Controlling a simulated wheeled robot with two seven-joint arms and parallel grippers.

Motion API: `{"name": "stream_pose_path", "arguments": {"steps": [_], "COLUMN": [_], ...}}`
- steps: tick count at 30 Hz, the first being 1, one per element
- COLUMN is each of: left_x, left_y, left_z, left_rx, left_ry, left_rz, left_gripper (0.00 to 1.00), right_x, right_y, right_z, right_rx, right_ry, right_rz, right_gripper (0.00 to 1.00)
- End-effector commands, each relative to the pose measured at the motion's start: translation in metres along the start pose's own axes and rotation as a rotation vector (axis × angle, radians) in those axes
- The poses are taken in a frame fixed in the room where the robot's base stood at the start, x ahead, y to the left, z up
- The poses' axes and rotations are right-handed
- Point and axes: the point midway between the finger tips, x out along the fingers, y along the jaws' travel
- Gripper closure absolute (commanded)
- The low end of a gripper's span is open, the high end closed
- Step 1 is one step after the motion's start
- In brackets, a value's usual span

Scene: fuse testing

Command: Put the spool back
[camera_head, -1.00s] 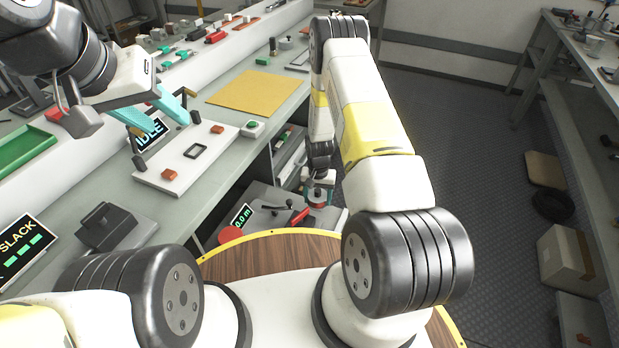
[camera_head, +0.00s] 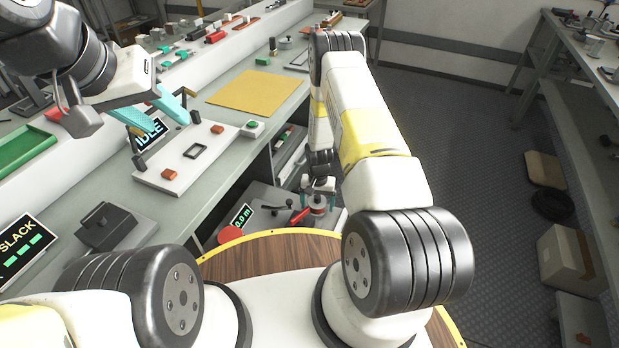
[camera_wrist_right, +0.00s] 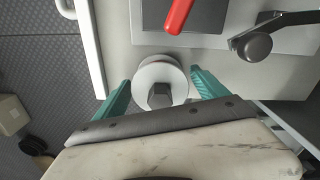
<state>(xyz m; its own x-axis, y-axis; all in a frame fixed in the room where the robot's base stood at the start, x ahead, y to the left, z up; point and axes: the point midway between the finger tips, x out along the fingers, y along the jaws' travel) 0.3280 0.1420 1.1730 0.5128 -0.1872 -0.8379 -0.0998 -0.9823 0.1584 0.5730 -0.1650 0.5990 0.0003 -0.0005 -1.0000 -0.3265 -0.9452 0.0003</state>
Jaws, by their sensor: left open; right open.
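The spool (camera_wrist_right: 172,75), a pale round flange with a dark hub, stands upright at the low bench unit in the right wrist view. In the head view, a round grey and red piece (camera_head: 317,204) under my right gripper appears to be the spool. My right gripper (camera_wrist_right: 161,93) is open, its teal fingers on either side of the spool; whether they touch it is unclear. It also shows in the head view (camera_head: 318,198). My left gripper (camera_head: 163,122) is open and empty above the white test board (camera_head: 186,157), which has an "IDLE" display.
A red lever (camera_wrist_right: 180,14) and a dark knobbed crank (camera_wrist_right: 257,45) are close to the spool. A length display (camera_head: 242,216) and a red disc (camera_head: 230,235) lie left of it. A yellow mat (camera_head: 257,92) lies on the bench.

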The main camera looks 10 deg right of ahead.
Motion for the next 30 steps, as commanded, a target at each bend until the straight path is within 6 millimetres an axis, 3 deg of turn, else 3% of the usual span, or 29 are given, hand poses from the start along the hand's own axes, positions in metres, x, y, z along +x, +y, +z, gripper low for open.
{"name": "stream_pose_path", "arguments": {"steps": [5, 18, 25, 28, 30], "left_x": [0.000, 0.000, 0.000, 0.000, 0.000], "left_y": [0.000, 0.000, 0.000, 0.000, 0.000], "left_z": [0.000, 0.000, 0.000, 0.000, 0.000], "left_rx": [0.000, 0.000, 0.000, 0.000, 0.000], "left_ry": [0.000, 0.000, 0.000, 0.000, 0.000], "left_rz": [0.000, 0.000, 0.000, 0.000, 0.000], "left_gripper": [0.56, 0.56, 0.56, 0.56, 0.56], "right_x": [-0.015, -0.103, -0.128, -0.157, -0.191], "right_y": [0.000, 0.000, -0.001, -0.004, -0.006], "right_z": [-0.001, -0.001, -0.001, -0.006, -0.009], "right_rx": [0.000, 0.000, -0.002, -0.007, -0.016], "right_ry": [0.003, 0.002, 0.004, 0.024, 0.045], "right_rz": [-0.001, -0.001, -0.004, -0.021, -0.041], "right_gripper": [0.17, 0.17, 0.17, 0.17, 0.17]}}
